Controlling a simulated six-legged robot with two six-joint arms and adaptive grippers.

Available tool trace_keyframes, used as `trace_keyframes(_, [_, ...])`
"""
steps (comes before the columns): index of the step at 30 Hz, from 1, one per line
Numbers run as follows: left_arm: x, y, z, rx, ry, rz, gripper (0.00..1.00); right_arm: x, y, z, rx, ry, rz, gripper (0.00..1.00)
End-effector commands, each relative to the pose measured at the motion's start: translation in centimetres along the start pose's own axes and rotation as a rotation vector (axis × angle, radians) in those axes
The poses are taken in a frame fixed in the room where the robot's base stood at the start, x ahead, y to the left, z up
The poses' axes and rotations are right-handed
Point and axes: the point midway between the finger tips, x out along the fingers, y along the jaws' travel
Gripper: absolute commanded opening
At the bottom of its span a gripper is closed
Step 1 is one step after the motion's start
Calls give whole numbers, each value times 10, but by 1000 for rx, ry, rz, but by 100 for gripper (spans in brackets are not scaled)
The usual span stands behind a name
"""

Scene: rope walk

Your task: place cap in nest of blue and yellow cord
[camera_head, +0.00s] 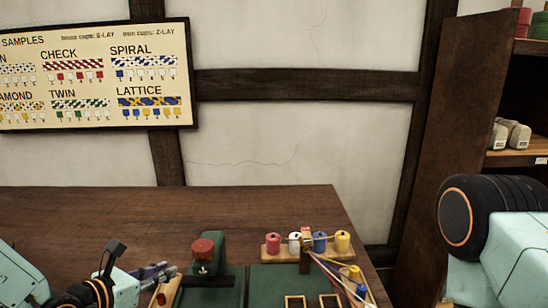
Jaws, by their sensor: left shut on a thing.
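My left gripper (152,273) reaches in from the lower left, low over the workbench. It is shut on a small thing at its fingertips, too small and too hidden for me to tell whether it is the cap. The sample board (95,75) on the wall shows LATTICE (149,101) as the blue and yellow cord, and its heading mentions brass and iron caps. Two small wooden frames (295,301) are cut off by the bottom edge; I cannot tell what they hold. My right gripper is out of view; only its arm shows at the right.
A green stand with a red knob (203,249) rises right of my left gripper. A wooden rack with red, white, blue and yellow spools (342,241) stands further right, with cords running down from a post. The bench top (150,214) behind is clear. A shelf (470,130) stands right.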

Motion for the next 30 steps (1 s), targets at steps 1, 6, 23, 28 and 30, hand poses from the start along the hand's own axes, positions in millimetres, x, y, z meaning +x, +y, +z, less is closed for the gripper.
trace_keyframes(1, [-8, -11, -6, 11, -4, -44, 0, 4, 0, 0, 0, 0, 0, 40])
trace_keyframes(6, [-34, -56, -18, 83, -6, -215, 0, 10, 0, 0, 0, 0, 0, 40])
trace_keyframes(23, [-75, -122, -28, 195, 0, -467, 0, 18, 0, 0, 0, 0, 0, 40])
trace_keyframes(28, [-75, -122, -28, 194, 1, -466, 0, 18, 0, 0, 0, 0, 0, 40])
trace_keyframes(30, [-76, -122, -27, 194, 1, -466, 0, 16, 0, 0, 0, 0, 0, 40])
